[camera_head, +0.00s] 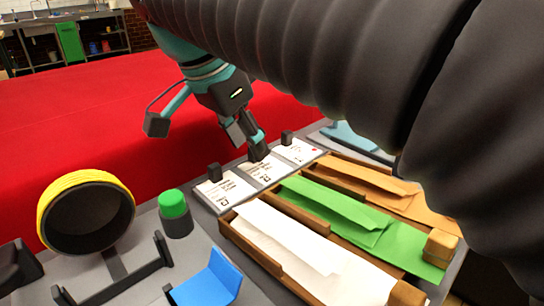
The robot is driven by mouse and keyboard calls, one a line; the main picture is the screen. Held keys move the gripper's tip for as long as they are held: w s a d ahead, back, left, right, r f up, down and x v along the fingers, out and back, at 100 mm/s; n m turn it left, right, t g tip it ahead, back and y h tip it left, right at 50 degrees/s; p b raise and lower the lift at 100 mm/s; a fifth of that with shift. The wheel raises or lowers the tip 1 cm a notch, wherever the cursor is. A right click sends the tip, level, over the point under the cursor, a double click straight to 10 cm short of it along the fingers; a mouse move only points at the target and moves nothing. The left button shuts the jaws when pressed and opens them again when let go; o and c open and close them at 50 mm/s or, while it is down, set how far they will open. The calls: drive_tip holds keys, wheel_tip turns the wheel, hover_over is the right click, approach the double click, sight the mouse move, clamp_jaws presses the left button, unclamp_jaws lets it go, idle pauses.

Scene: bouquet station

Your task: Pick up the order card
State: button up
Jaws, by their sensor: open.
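Several white order cards with dark print lie in a row on a grey rack: a left card (225,191), a middle card (262,172) and a right card (299,152). The right card has a small red mark. My gripper (247,143) is open and empty, pointing down above the back edge of the row, near the middle card. It looks apart from the cards, though the exact height is hard to tell. One fingertip hides a little of the row behind it. I cannot tell which card is the order card.
A wooden tray (268,262) holds white paper (307,252), green paper (345,225) and orange-brown paper (405,203). A green button (173,204), a yellow-rimmed roll (60,192) and a blue piece (211,284) stand at left. My dark arm covers the upper right.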

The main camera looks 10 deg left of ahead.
drive_tip(key=shift+w+d+f, duration=0.15)
drive_tip(key=shift+f, duration=0.4)
clamp_jaws()
drive_tip(key=shift+r, duration=0.1)
